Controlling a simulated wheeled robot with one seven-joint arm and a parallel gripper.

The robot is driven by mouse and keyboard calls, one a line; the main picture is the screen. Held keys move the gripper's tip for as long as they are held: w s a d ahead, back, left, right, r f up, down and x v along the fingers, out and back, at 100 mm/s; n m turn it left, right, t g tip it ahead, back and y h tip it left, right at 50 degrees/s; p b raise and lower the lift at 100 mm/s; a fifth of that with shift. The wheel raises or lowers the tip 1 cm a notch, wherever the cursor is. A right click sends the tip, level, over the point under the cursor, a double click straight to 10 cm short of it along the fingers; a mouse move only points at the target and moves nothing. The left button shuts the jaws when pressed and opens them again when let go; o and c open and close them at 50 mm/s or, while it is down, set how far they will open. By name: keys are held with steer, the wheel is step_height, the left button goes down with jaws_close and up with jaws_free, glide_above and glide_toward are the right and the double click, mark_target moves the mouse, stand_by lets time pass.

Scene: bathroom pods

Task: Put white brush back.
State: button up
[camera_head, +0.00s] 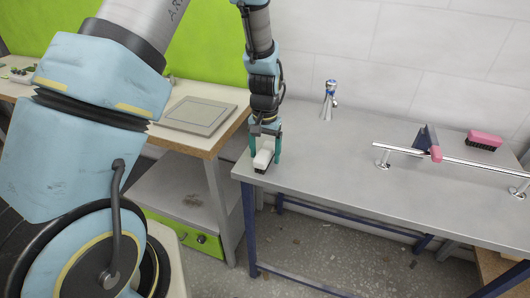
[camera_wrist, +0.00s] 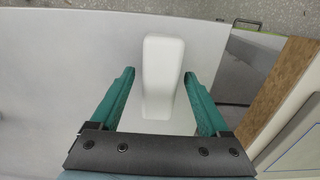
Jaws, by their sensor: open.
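The white brush (camera_head: 263,158) lies on the grey tabletop near its left front corner, white back up and dark bristles down. In the wrist view the white brush (camera_wrist: 160,75) lies between the two green fingers, with a visible gap on each side. My gripper (camera_head: 266,150) is open and points down over the brush. Its fingers (camera_wrist: 160,85) straddle the brush without visibly touching it. How low the fingertips are relative to the tabletop is hard to tell.
A pink brush (camera_head: 485,140) lies at the table's back right. A metal rail (camera_head: 470,161) with a pink-ended dark tool (camera_head: 430,143) stands on the right. A tap (camera_head: 329,100) stands at the back. The table's middle (camera_head: 340,155) is clear. A wooden-edged bench (camera_head: 185,140) adjoins left.

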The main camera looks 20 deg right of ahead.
mark_target(265, 151)
step_height(265, 151, up, 12)
steer(key=b, duration=0.3)
steer(key=w+a+r+n, duration=0.2)
steer(key=a+n, duration=0.2)
steer(key=a, duration=1.1)
steer(key=s+a+n, duration=0.1)
steer(key=s+a, duration=0.2)
steer(key=a, duration=0.4)
steer(key=s+a+n+t, duration=0.1)
steer(key=s+a+n, duration=0.1)
steer(key=a, duration=0.6)
steer(key=shift+s+t, duration=0.3)
steer(key=shift+s, duration=0.15)
steer(key=shift+c, duration=0.2)
